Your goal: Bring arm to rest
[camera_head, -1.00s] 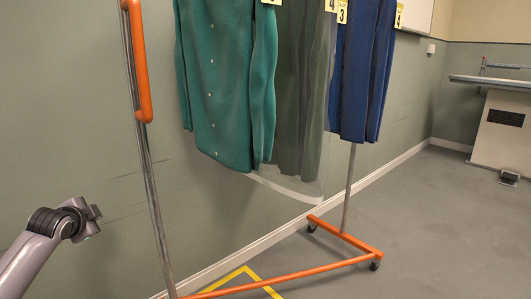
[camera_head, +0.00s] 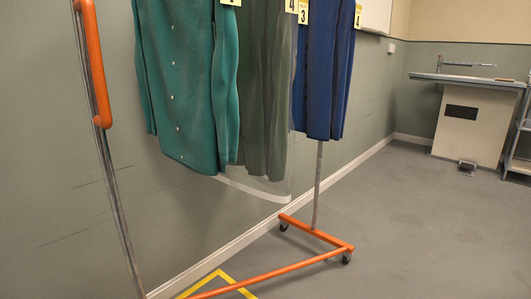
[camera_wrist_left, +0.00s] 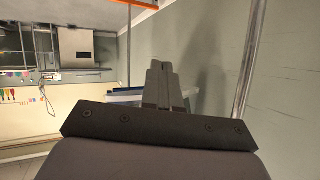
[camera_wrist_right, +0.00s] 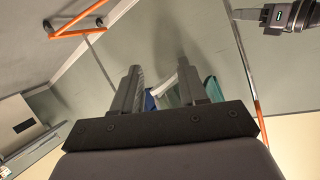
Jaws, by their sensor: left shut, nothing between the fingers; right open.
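My left gripper (camera_wrist_left: 163,68) shows in the left wrist view with its two fingers together and nothing between them. My right gripper (camera_wrist_right: 160,68) shows in the right wrist view with its fingers apart. Teal and blue cloth appears behind its fingers; I cannot tell that anything is held. Neither gripper shows in the head view. The garment rail stands in the head view with an orange base (camera_head: 316,234) and a metal upright (camera_head: 104,160) at left. A teal buttoned shirt (camera_head: 185,80), a grey-green garment (camera_head: 265,95) and blue clothing (camera_head: 322,75) hang from it.
A grey wall with a white skirting runs behind the rail. A pressing table (camera_head: 468,125) stands at the back right, with a shelf unit (camera_head: 522,130) beside it. Yellow floor tape (camera_head: 222,277) lies under the rail. The grey floor at right is clear.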

